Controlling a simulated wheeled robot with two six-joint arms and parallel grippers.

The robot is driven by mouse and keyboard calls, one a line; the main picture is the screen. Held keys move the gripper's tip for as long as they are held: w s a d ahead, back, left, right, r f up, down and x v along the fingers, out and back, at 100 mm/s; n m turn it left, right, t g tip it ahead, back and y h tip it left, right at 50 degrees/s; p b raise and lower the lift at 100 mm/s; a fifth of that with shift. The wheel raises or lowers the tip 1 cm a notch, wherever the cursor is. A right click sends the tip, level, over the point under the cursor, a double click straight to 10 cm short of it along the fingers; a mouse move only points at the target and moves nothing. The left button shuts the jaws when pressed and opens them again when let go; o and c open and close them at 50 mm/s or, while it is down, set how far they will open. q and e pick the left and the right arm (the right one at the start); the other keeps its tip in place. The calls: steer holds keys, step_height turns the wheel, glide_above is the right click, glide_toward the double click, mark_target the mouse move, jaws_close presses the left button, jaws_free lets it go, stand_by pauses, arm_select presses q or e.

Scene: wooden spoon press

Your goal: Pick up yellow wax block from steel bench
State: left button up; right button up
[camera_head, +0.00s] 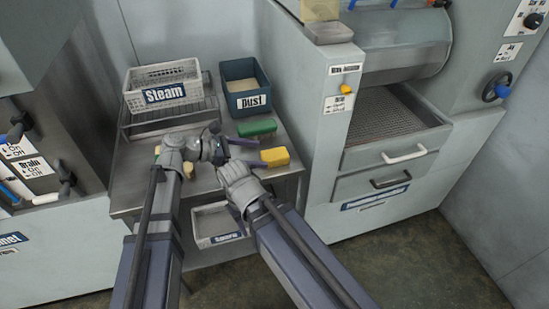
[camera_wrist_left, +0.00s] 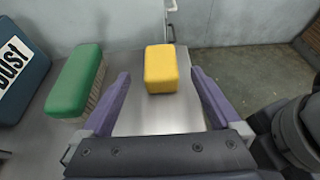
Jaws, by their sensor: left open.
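The yellow wax block (camera_head: 275,157) lies on the steel bench (camera_head: 135,182) near its right edge. In the left wrist view the block (camera_wrist_left: 160,70) is centred between the two purple fingers, with a gap on each side. My left gripper (camera_head: 252,153) is open and empty, pointing right at the block from just left of it. The left fingers also show in the left wrist view (camera_wrist_left: 160,78). My right arm's wrist (camera_head: 238,182) is close in front of the block; its fingers cannot be made out.
A green brush-like block (camera_head: 257,128) lies just behind the yellow block, also in the left wrist view (camera_wrist_left: 75,82). The blue Dust bin (camera_head: 247,102) and the white Steam basket (camera_head: 164,94) stand at the back. A grey machine (camera_head: 322,130) rises right of the bench.

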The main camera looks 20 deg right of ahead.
mark_target(273, 154)
arm_select(q)
steer(key=x, duration=0.1)
steer(key=b+x, duration=0.1)
steer(key=x, duration=0.2)
steer(key=shift+d+r, duration=0.1)
steer(key=shift+d, duration=0.4)
jaws_close()
steer(key=shift+r, duration=0.15)
stand_by(0.3)
step_height(273, 154, up, 10)
steer(key=p, duration=1)
